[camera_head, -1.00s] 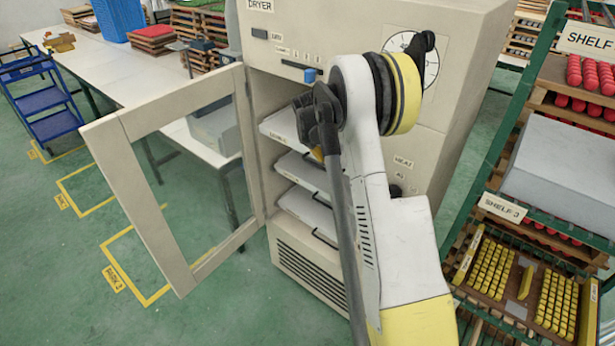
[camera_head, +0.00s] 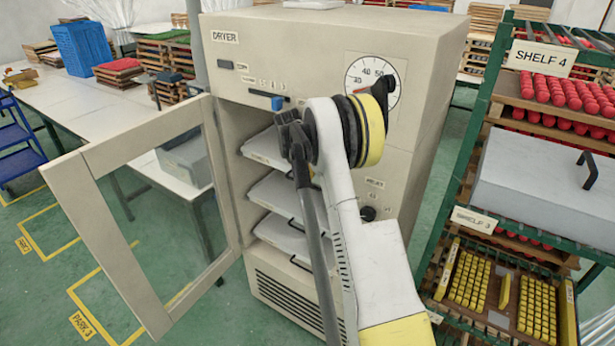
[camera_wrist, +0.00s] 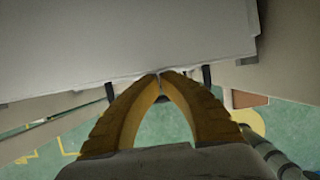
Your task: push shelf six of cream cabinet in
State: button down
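The cream cabinet (camera_head: 415,140), labelled DRYER, stands in the middle of the head view with its glazed door (camera_head: 65,195) swung open to the left. Several white shelves with dark handles show inside: an upper one (camera_head: 265,147), a middle one (camera_head: 275,192) and a lower one (camera_head: 280,232). I cannot read which is shelf six. In the wrist view my gripper (camera_wrist: 160,76) has its yellow fingertips together at the front edge of a pale shelf (camera_wrist: 130,35), between two dark handle posts. The handle's middle is mostly hidden. My arm hides the fingers in the head view.
A green rack (camera_head: 470,140) with red and yellow goods and a grey box (camera_head: 540,175) stands close on the right. A white table (camera_head: 110,110) with a blue crate (camera_head: 82,48) is behind on the left. Green floor with yellow markings is open at left.

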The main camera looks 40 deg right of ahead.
jog(key=s+a+r, duration=0.1)
jog(key=s+a, duration=0.1)
jog(key=a, duration=0.4)
jog(key=s+a+r, duration=0.1)
jog(key=s+a, duration=0.1)
jog(key=a, duration=0.4)
jog(key=shift+a+r, duration=0.25)
